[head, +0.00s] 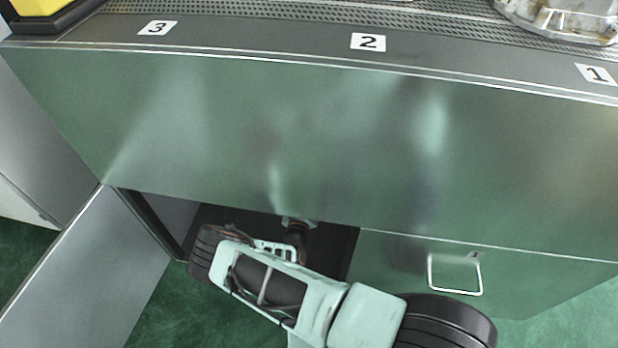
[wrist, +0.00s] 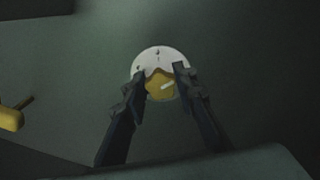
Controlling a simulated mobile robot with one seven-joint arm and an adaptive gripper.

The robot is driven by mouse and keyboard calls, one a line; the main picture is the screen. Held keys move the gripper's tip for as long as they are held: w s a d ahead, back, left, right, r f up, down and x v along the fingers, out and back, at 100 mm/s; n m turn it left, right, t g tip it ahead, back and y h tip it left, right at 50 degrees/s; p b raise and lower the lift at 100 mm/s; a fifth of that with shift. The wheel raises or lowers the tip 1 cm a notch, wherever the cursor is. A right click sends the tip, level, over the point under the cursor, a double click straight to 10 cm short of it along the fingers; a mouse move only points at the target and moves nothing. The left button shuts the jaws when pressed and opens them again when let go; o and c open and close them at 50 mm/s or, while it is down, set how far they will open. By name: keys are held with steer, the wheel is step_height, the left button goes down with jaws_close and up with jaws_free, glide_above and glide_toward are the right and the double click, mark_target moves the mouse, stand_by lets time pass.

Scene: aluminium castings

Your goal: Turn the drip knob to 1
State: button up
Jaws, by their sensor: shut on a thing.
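The drip knob (wrist: 158,91) is yellow and sits on a round white dial plate (wrist: 157,54) in the wrist view. A pale line on the knob slants up to the right. Small dark marks show on the plate, too small to read. My gripper (wrist: 160,74) is shut on the knob, one dark finger on each side. In the head view my arm reaches into the open cabinet under the bench; the knob is hidden there.
A yellow part with a dark stem (wrist: 12,118) shows at the wrist view's left edge. The cabinet door (head: 85,275) stands open at left. A closed front with a wire handle (head: 455,291) is at right. The bench front (head: 330,130) overhangs my arm.

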steer(key=m+p, duration=0.1)
steer(key=m, duration=0.4)
steer(key=m+p, duration=0.2)
steer(key=m, duration=0.3)
steer(key=shift+d+r, duration=0.1)
steer(key=shift+d, duration=0.1)
steer(key=shift+m+p, duration=0.3)
steer(key=shift+m, duration=0.1)
steer(key=o, duration=1.2)
steer(key=shift+s, duration=0.1)
steer(key=s+a, duration=0.1)
steer(key=s, duration=0.6)
steer(key=shift+a, duration=0.2)
steer(key=shift+s, duration=0.1)
